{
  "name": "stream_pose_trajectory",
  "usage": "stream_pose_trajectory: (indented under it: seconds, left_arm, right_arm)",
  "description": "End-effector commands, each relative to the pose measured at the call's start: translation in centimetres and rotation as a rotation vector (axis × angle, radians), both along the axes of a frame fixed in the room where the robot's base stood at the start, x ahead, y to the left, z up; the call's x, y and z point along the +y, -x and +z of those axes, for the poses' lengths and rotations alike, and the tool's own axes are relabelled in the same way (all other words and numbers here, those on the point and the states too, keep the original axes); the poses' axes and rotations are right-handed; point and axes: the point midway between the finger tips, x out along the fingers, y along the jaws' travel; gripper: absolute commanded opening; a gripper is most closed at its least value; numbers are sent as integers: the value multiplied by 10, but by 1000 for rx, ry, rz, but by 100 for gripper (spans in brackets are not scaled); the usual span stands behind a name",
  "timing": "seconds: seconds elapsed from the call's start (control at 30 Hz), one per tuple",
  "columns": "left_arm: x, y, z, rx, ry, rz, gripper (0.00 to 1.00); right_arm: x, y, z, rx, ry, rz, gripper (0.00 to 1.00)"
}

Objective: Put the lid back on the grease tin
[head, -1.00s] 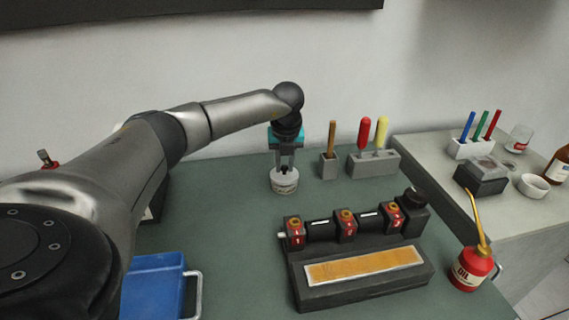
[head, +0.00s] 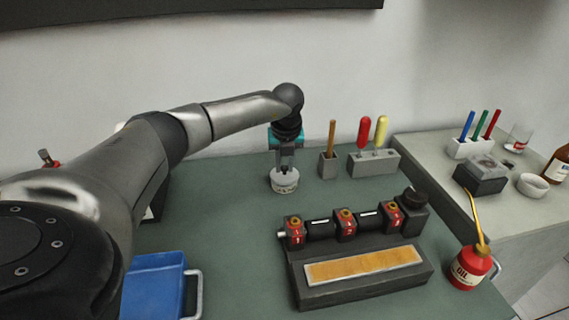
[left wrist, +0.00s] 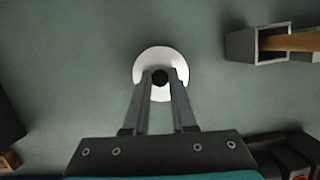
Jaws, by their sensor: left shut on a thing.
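The grease tin (head: 285,186) is a small, round, pale tin with a printed label, standing upright on the green bench mat near the wall. Its white lid (left wrist: 146,66) shows from above as a disc with a black knob (left wrist: 160,77). My left gripper (head: 285,168) points straight down over the tin, and its fingers are shut on the lid's knob. In the head view the lid sits at the tin's top; I cannot tell whether it is fully seated. In the left wrist view the lid hides the tin. My right gripper is not in view.
Right of the tin stand a grey block with a brown-handled tool (head: 331,150) and a grey tool holder (head: 373,163). In front are a black fixture (head: 362,283), a blue tray (head: 152,290) and a red oil can (head: 470,270). The mat around the tin is clear.

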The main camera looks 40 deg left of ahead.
Motion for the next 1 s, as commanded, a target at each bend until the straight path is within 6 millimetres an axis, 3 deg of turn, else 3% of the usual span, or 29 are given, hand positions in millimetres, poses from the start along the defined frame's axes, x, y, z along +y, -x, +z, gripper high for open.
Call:
stream_pose_trajectory:
  seconds: [0.2,0.23,0.5,0.7,0.93,1.0]
  left_arm:
    - [0,0,0,0,0,0,0]
    - [0,0,0,0,0,0,28]
    - [0,0,0,0,0,0,58]
    - [0,0,0,0,0,0,61]
    - [0,0,0,0,0,0,87]
    - [0,0,0,0,0,0,90]
  right_arm:
    - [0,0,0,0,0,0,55]
    - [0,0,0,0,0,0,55]
    - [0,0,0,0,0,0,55]
    - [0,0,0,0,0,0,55]
    - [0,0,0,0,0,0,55]
    - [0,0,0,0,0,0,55]
